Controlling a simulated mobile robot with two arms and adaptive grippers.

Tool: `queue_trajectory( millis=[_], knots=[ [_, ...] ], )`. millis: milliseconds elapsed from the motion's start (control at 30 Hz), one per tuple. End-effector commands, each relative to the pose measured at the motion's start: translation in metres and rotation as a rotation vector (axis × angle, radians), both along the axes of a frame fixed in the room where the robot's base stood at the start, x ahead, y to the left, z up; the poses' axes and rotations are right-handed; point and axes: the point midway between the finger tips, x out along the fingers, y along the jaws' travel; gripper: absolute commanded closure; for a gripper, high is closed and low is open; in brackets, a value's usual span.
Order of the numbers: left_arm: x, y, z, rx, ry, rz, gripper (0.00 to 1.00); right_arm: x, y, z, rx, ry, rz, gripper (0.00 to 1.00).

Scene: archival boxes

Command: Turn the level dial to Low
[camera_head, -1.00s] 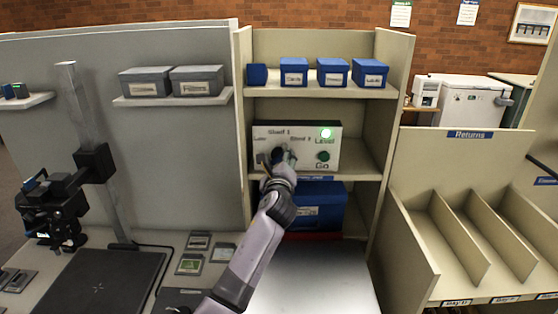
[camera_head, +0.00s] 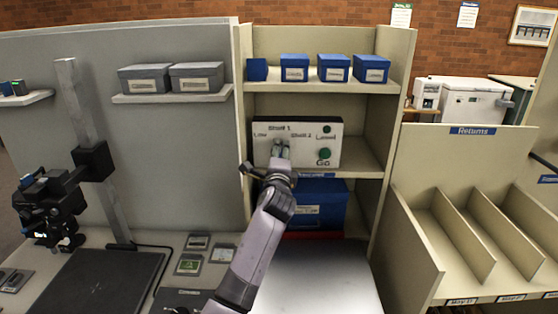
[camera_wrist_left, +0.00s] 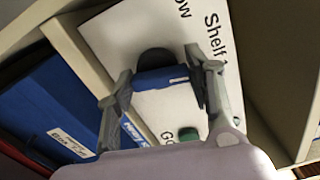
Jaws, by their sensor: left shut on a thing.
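The level dial shows in the left wrist view as a dark round knob (camera_wrist_left: 155,61) with a blue bar across its front. It is on a white control panel (camera_head: 305,155) on the middle shelf, with the words Low, Shelf 1 and Shelf 2 around it. My left gripper (camera_head: 281,152) is at the dial, and its fingers (camera_wrist_left: 163,77) are shut on the blue bar from both sides. The fingers cover much of the dial in the head view, so I cannot tell its setting. My right gripper is not in view.
A round indicator (camera_head: 327,128) by Level is dark green. A blue box (camera_head: 322,200) stands under the panel's shelf. Small blue boxes (camera_head: 333,68) line the shelf above. Cabinet side walls flank the panel.

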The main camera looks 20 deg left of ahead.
Motion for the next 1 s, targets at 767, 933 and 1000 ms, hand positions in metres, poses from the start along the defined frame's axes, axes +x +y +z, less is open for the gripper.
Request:
queue_trajectory(
  millis=[767,933,1000],
  knots=[
    [-0.001,0.001,-0.006,-0.705,-0.200,0.000,0.80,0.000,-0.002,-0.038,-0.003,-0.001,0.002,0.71],
    [-0.001,0.001,-0.006,-0.833,-0.237,0.000,0.80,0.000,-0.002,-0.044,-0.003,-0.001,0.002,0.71],
    [-0.001,0.002,-0.006,-0.876,-0.249,0.001,0.80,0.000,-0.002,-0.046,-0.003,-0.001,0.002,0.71]
  ],
)
